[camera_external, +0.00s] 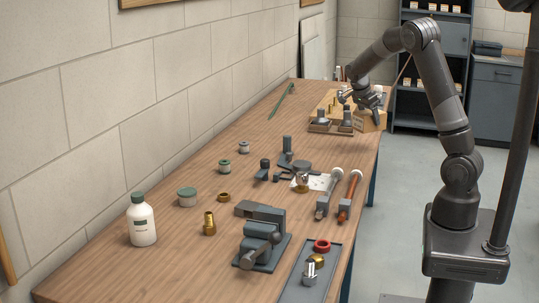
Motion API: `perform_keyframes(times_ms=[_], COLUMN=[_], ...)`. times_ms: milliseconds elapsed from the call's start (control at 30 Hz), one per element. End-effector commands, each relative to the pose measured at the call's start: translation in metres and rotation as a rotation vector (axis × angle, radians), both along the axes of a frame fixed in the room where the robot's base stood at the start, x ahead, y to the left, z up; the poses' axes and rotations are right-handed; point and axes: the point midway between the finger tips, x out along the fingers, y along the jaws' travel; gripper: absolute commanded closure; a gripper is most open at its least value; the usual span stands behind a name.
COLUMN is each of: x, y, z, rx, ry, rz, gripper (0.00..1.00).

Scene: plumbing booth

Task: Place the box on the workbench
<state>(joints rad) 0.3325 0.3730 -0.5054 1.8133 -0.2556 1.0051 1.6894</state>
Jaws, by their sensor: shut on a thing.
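The workbench (165,262) is a long wooden table running from the near left to the far back. A tan box (373,121) is at the bench's far right edge, slightly tilted in the picture. My gripper (367,103) reaches down from above and is shut on the box at its upper part. The fingertips are small and partly hidden. I cannot tell whether the box's underside touches the bench or hangs just above it.
A wooden tray with dark-based fittings (333,128) stands just left of the box. Bare wood lies along the left-middle. A shelf unit (412,112) stands behind.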

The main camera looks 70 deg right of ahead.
Motion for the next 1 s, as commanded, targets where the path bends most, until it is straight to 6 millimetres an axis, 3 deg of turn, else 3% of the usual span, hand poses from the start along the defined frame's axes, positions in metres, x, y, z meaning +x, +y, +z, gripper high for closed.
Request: perform_keyframes(times_ms=[200,400,567,900,1000], x=[0.049,0.083,0.093,0.093,0.094], y=[0.018,0.031,0.035,0.035,0.035], z=[-0.031,-0.053,-0.059,-0.098,-0.100], rx=[0.001,0.000,0.000,0.000,-0.001], ry=[0.002,0.001,0.000,0.002,-0.001], rz=[0.005,0.004,0.003,0.003,0.003], gripper=[0.64,0.64,0.64,0.64,0.64])
